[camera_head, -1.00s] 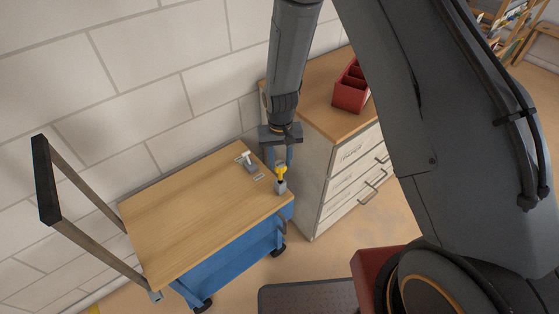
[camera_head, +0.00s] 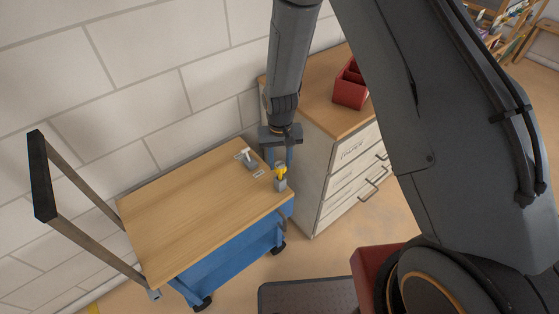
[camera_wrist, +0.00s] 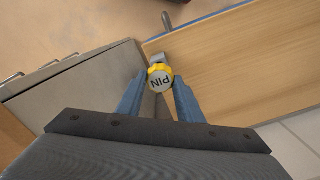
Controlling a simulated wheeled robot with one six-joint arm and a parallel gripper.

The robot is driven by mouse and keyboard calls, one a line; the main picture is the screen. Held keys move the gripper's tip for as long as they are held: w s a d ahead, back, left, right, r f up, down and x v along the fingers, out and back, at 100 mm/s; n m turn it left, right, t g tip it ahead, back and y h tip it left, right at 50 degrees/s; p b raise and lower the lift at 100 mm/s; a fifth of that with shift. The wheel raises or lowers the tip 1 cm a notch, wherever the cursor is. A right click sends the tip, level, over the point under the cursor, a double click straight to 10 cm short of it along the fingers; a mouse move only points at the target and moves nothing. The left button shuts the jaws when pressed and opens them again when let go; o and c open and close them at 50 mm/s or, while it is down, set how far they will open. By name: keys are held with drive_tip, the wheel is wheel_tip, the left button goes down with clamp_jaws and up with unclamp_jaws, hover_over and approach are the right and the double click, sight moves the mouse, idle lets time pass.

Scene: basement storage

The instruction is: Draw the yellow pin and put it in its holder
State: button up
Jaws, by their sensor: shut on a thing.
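The yellow pin (camera_head: 281,171) is at the near right corner of a wooden cart top (camera_head: 185,215), upright at a small grey block (camera_head: 280,186). In the wrist view its round head (camera_wrist: 160,79) is marked PIN, with a grey piece just beyond it. My gripper (camera_head: 279,158) points down over that corner, shut on the pin's head. In the wrist view my fingers (camera_wrist: 160,95) lie on either side of the head. The pin's lower part is hidden, so I cannot tell how deep it sits in the block.
A grey fitting with a white T-shaped top (camera_head: 247,157) stands behind the pin, with a pale label beside it. A drawer cabinet (camera_head: 345,165) stands close to the right, with a red bin (camera_head: 351,85) on top. The cart's left and middle top is clear.

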drive_tip(key=shift+f+b, duration=1.35)
drive_tip(key=shift+f, duration=1.15)
drive_tip(key=o, duration=1.2)
drive_tip(key=shift+o, duration=0.2)
wheel_tip(320, 180, up, 7)
drive_tip(key=shift+r+b, duration=0.15)
drive_tip(key=shift+b, duration=0.75)
drive_tip(key=shift+r, duration=0.25)
drive_tip(key=shift+d+r, duration=0.1)
drive_tip(key=shift+r, duration=0.1)
drive_tip(key=s+d+r+t, duration=0.1)
drive_tip(key=s+d+r, duration=1.3)
drive_tip(key=r, duration=0.3)
drive_tip(key=shift+s+d+r+m, duration=0.15)
drive_tip(key=shift+s+d+m, duration=0.2)
drive_tip(key=shift+s, duration=0.3)
